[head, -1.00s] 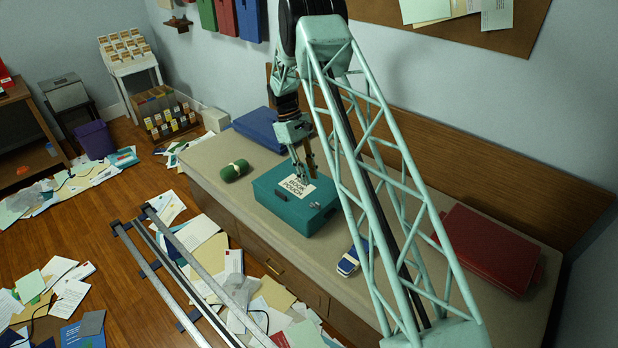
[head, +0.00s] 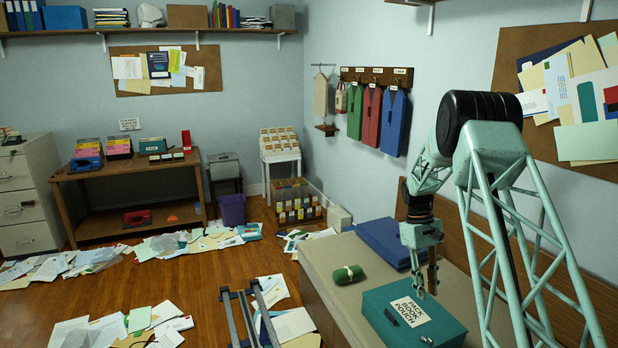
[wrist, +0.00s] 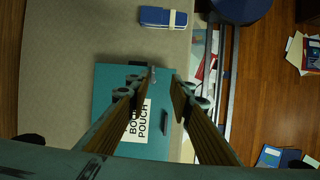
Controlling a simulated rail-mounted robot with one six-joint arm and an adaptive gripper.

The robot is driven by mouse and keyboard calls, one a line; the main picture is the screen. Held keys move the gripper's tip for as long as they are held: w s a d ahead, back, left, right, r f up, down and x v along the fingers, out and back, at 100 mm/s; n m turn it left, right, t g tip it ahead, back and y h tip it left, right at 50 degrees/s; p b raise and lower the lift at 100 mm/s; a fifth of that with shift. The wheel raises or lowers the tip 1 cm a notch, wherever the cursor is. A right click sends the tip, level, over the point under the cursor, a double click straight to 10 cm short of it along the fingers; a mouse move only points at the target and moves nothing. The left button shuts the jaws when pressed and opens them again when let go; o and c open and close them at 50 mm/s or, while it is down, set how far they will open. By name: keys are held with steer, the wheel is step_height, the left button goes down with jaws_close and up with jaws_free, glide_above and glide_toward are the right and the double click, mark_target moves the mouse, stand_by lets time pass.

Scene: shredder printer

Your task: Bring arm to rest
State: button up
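My arm is bent over a padded bench, and my gripper (head: 428,288) points down just above a teal box (head: 440,332). The box is closed and carries a white label reading "PACK BOOK POUCH" (head: 410,312). In the wrist view my gripper (wrist: 157,85) has its two fingers apart, with nothing held between them. The teal box (wrist: 112,82) lies below the fingers, and they hide part of its label. I cannot tell the exact gap between fingertips and lid.
A green roll (head: 348,274) and a blue folded item (head: 385,240) lie on the bench (head: 335,258). A blue pouch (wrist: 163,17) lies beyond the box in the wrist view. Papers (head: 150,320) and a rail (head: 245,318) occupy the floor. Bare floor shows between paper piles.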

steer(key=s+a+r+m+t, duration=0.1)
steer(key=s+a+r, duration=0.3)
steer(key=s+r, duration=0.5)
steer(key=s+a+r+t, duration=0.1)
steer(key=s+a+r, duration=0.3)
steer(key=r, duration=1)
steer(key=s+a+r+m+t, duration=0.1)
steer(key=s+a+r, duration=0.2)
steer(key=s+r, duration=0.65)
steer(key=s+a+r+t+y, duration=0.15)
steer(key=s+r, duration=0.25)
steer(key=s, duration=0.4)
steer(key=s+a+r+t+h, duration=0.1)
steer(key=s+a+r, duration=0.3)
steer(key=s, duration=0.5)
steer(key=s+a+m+t, duration=0.1)
steer(key=s, duration=0.7)
steer(key=s+a+f+t+y, duration=0.1)
steer(key=s, duration=0.8)
steer(key=shift+s+a+f+m, duration=0.2)
steer(key=shift+a+f+m, duration=0.1)
steer(key=shift+m, duration=0.1)
